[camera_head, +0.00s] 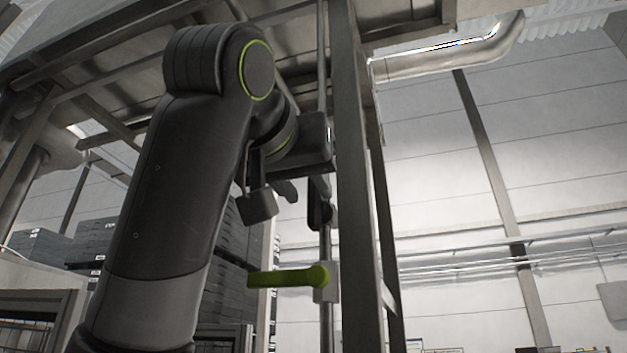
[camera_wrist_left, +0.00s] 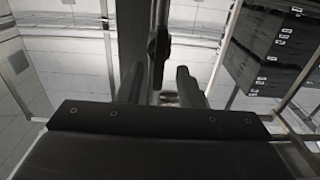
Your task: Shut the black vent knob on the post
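The black vent knob (camera_head: 328,214) is a small dark piece on the thin vertical pipe beside the grey post (camera_head: 357,180). In the left wrist view the knob (camera_wrist_left: 158,48) shows on the pipe, in line with the gap between the fingers and just past their tips. My left gripper (camera_head: 304,192) hangs close to the knob in the head view. In the left wrist view its two fingers (camera_wrist_left: 158,78) are spread apart with nothing held. Whether a finger touches the knob I cannot tell. How far the knob is turned is unclear. My right gripper is not in view.
A green lever handle (camera_head: 289,277) sticks out leftward from the same pipe, below the knob. Steel beams run overhead, and stacked dark crates (camera_head: 225,270) stand behind my left arm. The space right of the post is open towards a pale wall.

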